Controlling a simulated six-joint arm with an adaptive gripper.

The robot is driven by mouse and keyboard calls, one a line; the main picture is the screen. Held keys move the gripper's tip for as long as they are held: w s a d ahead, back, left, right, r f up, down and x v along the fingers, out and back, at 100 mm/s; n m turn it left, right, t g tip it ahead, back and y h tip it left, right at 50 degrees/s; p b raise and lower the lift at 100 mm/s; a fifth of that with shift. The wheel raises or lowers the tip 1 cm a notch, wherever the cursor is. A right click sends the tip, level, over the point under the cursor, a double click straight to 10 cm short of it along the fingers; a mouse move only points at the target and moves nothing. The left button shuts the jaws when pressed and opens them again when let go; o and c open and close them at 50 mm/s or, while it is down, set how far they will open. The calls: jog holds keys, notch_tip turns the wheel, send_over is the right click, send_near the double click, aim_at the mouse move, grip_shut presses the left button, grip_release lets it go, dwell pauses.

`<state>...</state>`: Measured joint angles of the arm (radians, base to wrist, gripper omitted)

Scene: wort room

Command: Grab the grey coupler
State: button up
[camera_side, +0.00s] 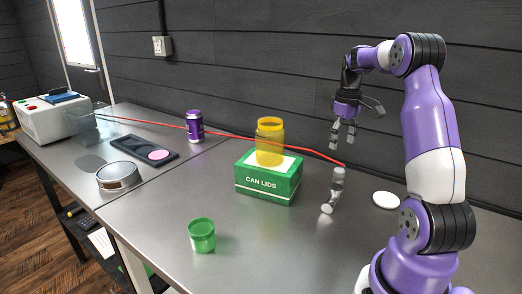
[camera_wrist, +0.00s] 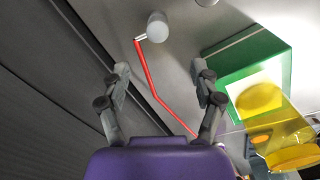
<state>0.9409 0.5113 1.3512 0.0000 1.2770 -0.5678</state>
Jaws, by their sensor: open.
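The grey coupler (camera_side: 336,188) is at the right end of a red hose (camera_side: 245,138), just right of the green box. It leans, with its lower end near the metal table. In the wrist view the coupler (camera_wrist: 158,27) shows as a grey cylinder at the top, joined to the red hose (camera_wrist: 147,75) by a short silver piece. My gripper (camera_side: 343,138) points down above the coupler and apart from it. In the wrist view my gripper (camera_wrist: 160,72) has its fingers spread, open and empty, with the hose in view between them.
The green CAN LIDS box (camera_side: 268,183) with a yellow jar (camera_side: 269,142) on it stands left of the coupler. A white disc (camera_side: 386,200) lies to the right. A green cup (camera_side: 202,235) is at the front. A dark wall runs behind the table.

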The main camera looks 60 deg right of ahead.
aim_at(339, 169)
notch_tip(339, 169, down, 10)
jog(key=shift+s+d+f, duration=0.1)
jog(key=shift+s, duration=0.05)
grip_shut()
dwell(0.3)
